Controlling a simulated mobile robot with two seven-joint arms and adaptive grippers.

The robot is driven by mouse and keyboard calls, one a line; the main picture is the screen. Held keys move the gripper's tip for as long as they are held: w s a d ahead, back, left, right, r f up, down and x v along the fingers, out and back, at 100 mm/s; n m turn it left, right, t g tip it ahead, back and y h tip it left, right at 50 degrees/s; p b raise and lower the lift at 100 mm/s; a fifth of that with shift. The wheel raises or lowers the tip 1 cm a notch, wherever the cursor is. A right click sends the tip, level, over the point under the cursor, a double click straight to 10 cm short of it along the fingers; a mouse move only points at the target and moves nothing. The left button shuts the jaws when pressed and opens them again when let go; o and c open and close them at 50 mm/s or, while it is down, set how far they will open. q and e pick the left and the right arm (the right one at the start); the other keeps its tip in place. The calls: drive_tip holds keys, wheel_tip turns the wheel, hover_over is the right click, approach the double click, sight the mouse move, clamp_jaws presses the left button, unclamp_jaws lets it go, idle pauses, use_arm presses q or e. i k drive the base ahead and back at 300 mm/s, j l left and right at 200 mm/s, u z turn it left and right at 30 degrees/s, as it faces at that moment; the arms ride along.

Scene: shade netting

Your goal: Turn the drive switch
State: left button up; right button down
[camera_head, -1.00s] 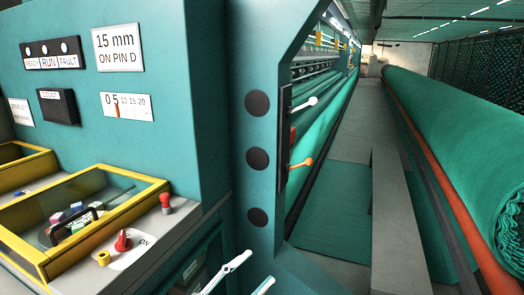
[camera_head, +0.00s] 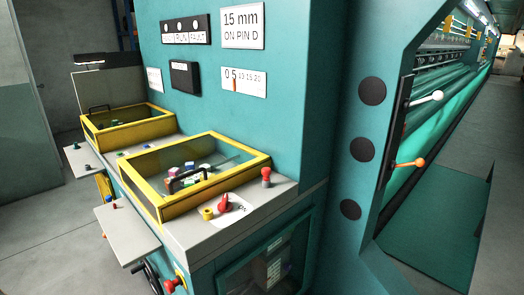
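A red rotary knob (camera_head: 223,201), which looks like the drive switch, sits on a white plate (camera_head: 234,214) on the grey console ledge. The plate's lettering is too small to read clearly now. A small yellow knob (camera_head: 207,213) is just left of it, and a red post-like control (camera_head: 266,177) stands to its right, further back. Neither of my grippers shows in the head view, so nothing of mine is seen touching the knob.
Two yellow-framed boxes with clear lids (camera_head: 196,209) stand on the ledge, behind and left of the knob. A grey side shelf (camera_head: 127,232) juts out at lower left. Levers with white (camera_head: 437,95) and orange (camera_head: 420,162) ends stick out at right. Floor at left is open.

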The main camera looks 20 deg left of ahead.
sight(224, 206)
drive_tip(key=u, duration=1.2)
